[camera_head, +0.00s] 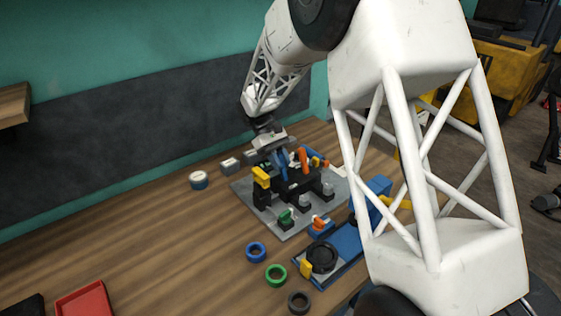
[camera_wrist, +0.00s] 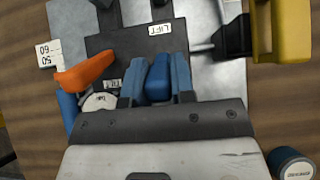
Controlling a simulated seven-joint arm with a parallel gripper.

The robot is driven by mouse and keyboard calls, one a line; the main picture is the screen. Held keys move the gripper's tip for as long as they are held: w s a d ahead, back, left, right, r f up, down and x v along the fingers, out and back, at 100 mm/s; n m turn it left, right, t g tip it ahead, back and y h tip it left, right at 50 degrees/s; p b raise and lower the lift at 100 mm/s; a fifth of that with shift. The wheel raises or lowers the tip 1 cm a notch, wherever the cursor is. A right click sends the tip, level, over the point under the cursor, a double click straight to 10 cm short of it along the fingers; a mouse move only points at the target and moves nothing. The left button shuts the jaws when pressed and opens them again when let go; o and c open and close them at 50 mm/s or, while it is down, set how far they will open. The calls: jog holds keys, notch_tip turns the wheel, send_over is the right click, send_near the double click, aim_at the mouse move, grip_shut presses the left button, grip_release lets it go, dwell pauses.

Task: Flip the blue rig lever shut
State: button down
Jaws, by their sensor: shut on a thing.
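The blue rig lever (camera_wrist: 158,84) stands between the two blue-grey fingers of my gripper (camera_wrist: 157,64) in the wrist view. The fingers are closed against its sides. A "LIFT" label sits on the dark rig plate (camera_wrist: 128,42) just beyond the fingertips. In the head view my gripper (camera_head: 281,161) reaches down from above to the back of the dark rig on its grey base plate (camera_head: 248,195). The lever's lower end and pivot are hidden by my gripper. An orange lever (camera_wrist: 84,73) is beside the left finger, apart from it, and also shows in the head view (camera_head: 304,160).
A yellow part (camera_wrist: 285,28) rises at the right in the wrist view. Blue (camera_head: 256,252), green (camera_head: 276,275) and black (camera_head: 299,302) rings lie in front.

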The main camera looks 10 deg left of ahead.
jog(key=c, duration=1)
grip_release()
jog(key=shift+o, duration=0.2)
jog(key=v, duration=0.7)
jog(key=shift+w+a+r, duration=0.2)
jog(key=shift+a+r, duration=0.05)
jog(key=shift+r, duration=0.05)
jog(key=s+d+r+m+t+y, duration=0.2)
jog(key=s+d+r, duration=0.4)
jog(key=s+d, duration=0.35)
jog(key=s+d+r+m+t+y, duration=0.2)
jog(key=s+d+r, duration=0.3)
jog(key=s+d, duration=0.45)
jog(key=s+d+m+t, duration=0.1)
jog(key=s+d, duration=0.3)
jog(key=s, duration=0.3)
jog(key=s+d+f+m+t+y, duration=0.1)
jog(key=s+d, duration=0.3)
jog(key=s, duration=0.4)
jog(key=s+d+f+m+t+y, duration=0.1)
jog(key=s+d+m+t, duration=0.2)
jog(key=s, duration=0.5)
jog(key=shift+d+f, duration=0.2)
jog(key=shift+d, duration=0.55)
